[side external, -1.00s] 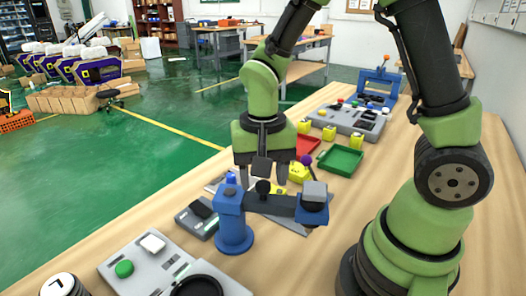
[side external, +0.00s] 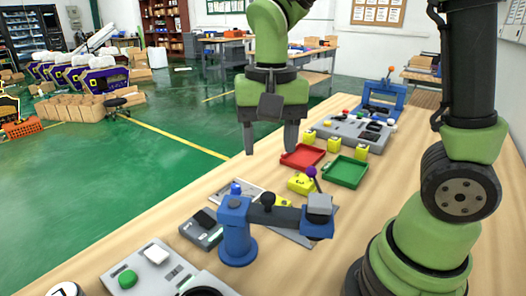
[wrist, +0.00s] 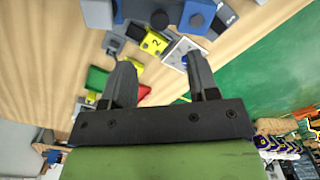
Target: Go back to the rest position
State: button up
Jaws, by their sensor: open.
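My gripper (side external: 271,150) is open and empty. It hangs in the air above the work table (side external: 190,210), higher than the blue swing-arm device (side external: 237,232) and apart from everything. In the wrist view its two fingers (wrist: 165,85) are spread, with the table showing between them. The blue device stands on the table below, its dark arm reaching right. Yellow numbered blocks (side external: 301,183) and a purple-topped stick (side external: 312,173) stand behind that arm. One yellow block marked 2 (wrist: 154,42) shows in the wrist view.
A red tray (side external: 303,157) and a green tray (side external: 346,171) lie behind the device. Grey control panels stand at the front (side external: 148,270) and far end (side external: 350,133), near a blue frame (side external: 383,98). A small grey box (side external: 201,230) sits left of the device. The air around my gripper is clear.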

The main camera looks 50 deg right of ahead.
jog(key=s+r+n+t+y, duration=0.2)
jog(key=s+r+n+t, duration=0.3)
jog(key=s, duration=0.5)
jog(key=shift+r+t, duration=0.9)
jog(key=shift+t, duration=0.1)
